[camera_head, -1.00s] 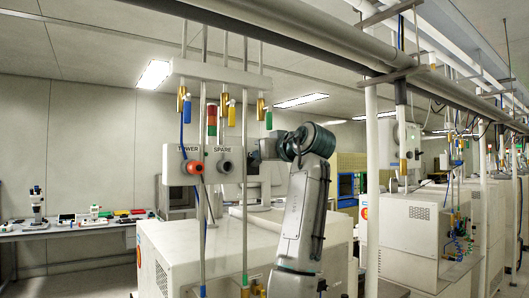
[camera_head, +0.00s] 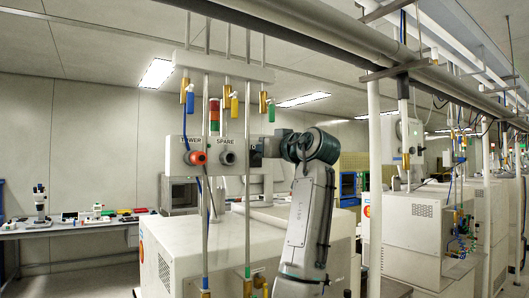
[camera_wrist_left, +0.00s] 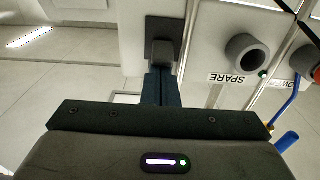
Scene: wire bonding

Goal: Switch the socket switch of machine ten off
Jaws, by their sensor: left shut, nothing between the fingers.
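A pale socket box (camera_head: 207,170) hangs on thin poles, with sockets labelled TOWER and SPARE. An orange plug (camera_head: 198,158) with a blue cable sits in the TOWER socket. The grey SPARE socket (camera_head: 227,158) is empty; it also shows in the left wrist view (camera_wrist_left: 246,59). In that view, a dark square plate (camera_wrist_left: 153,24) with a grey switch lever (camera_wrist_left: 162,50) is on the same panel. My left gripper (camera_head: 262,148) is at the box's right end, its fingers (camera_wrist_left: 159,72) shut and empty, right at the lever. I cannot tell if they touch it. My right gripper is out of view.
Vertical poles and hanging hoses with blue, yellow and green valves (camera_head: 234,105) stand around the box. A white machine (camera_head: 185,245) is below it. More machines (camera_head: 420,225) stand at right. A bench (camera_head: 75,228) is at far left.

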